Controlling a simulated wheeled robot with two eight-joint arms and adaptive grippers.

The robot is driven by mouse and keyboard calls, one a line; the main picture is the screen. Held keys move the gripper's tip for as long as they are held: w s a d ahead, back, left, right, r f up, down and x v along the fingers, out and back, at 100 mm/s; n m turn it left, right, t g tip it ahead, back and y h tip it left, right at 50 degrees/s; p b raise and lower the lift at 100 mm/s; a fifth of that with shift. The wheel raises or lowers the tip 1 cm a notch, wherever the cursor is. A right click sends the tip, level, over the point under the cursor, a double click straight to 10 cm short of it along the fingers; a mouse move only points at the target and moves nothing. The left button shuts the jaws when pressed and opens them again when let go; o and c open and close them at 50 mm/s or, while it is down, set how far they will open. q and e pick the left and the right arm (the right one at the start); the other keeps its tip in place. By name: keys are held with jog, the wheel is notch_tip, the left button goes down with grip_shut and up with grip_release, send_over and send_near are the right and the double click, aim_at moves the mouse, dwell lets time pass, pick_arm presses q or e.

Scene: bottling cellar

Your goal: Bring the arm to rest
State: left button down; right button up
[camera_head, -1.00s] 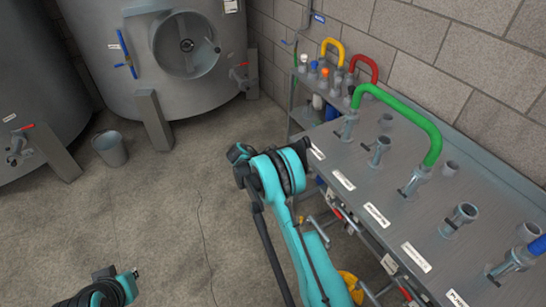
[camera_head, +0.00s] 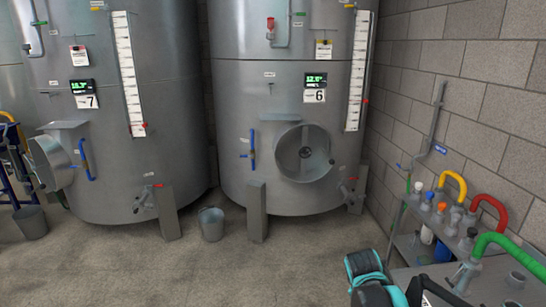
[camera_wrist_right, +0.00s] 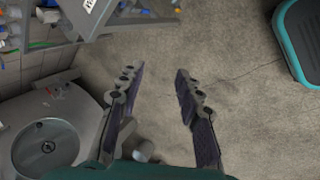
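My right arm (camera_head: 372,282) shows at the bottom of the head view, beside the metal bench at the right; its gripper is outside that view. In the right wrist view my right gripper (camera_wrist_right: 158,78) is open, with its two dark fingers apart and nothing between them. Bare concrete floor lies beyond the fingertips. My left gripper does not show in the frames of now.
The bench (camera_head: 408,277) at the right carries a green hose (camera_head: 500,241), a red hose (camera_head: 490,203) and a yellow hose (camera_head: 455,180). Tank 6 (camera_head: 270,130) and tank 7 (camera_head: 100,150) stand behind. A bucket (camera_head: 211,224) is by tank 6. The floor (camera_head: 200,275) between is clear.

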jog(key=s+a+m+t+y, duration=0.1)
jog(key=s+a+m, duration=0.3)
jog(key=s, duration=0.4)
jog(key=s+a+m+t+y, duration=0.2)
jog(key=s+a+m, duration=0.2)
jog(key=s, duration=0.4)
jog(key=shift+s+a+r+t+y, duration=0.2)
jog(key=shift+t+y, duration=0.1)
jog(key=shift+y, duration=0.1)
jog(key=shift+d, duration=0.1)
